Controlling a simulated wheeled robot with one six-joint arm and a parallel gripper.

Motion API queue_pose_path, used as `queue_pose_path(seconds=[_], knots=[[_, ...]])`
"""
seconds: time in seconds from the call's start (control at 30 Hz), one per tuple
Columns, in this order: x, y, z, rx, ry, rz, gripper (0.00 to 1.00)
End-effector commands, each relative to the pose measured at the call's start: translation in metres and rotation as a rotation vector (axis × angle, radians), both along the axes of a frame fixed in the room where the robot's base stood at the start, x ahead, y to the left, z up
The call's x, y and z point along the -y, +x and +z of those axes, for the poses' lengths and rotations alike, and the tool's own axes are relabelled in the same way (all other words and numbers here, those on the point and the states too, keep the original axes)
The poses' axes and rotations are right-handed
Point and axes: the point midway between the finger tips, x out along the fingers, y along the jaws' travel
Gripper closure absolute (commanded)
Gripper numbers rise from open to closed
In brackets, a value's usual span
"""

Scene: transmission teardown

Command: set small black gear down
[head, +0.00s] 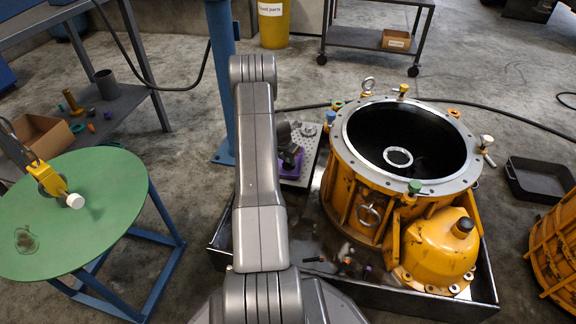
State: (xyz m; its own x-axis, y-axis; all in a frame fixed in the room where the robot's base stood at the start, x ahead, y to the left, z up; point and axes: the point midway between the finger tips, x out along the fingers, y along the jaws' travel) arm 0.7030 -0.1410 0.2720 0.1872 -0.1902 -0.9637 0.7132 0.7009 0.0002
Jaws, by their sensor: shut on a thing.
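My grey arm rises through the middle of the head view, and its far end folds down behind the forearm. The dark end of my gripper (287,137) shows just right of the forearm, low over a purple piece (292,162) on a light perforated plate (309,149). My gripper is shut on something. Its fingertips are mostly hidden, and I cannot make out the small black gear clearly from this side. I cannot tell whether it touches the plate or the purple piece.
An orange gearbox housing (346,186) with an open top stands in a dark tray (470,303) to the right. A green round table (100,205) is at left, holding a yellow tool (52,183). A blue post (221,80) rises close beside my arm.

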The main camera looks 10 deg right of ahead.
Motion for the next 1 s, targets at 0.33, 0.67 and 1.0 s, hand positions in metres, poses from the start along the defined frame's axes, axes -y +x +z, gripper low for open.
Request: queue_pose_path(seconds=[0.33, 0.67, 1.0], knots=[[0.0, 0.001, -0.019, 0.001, -0.001, -0.001, 1.0], [0.0, 0.0, -0.022, 0.0, 0.0, -0.001, 0.52], [-0.002, -0.001, -0.009, 0.001, -0.001, 0.0, 0.52]])
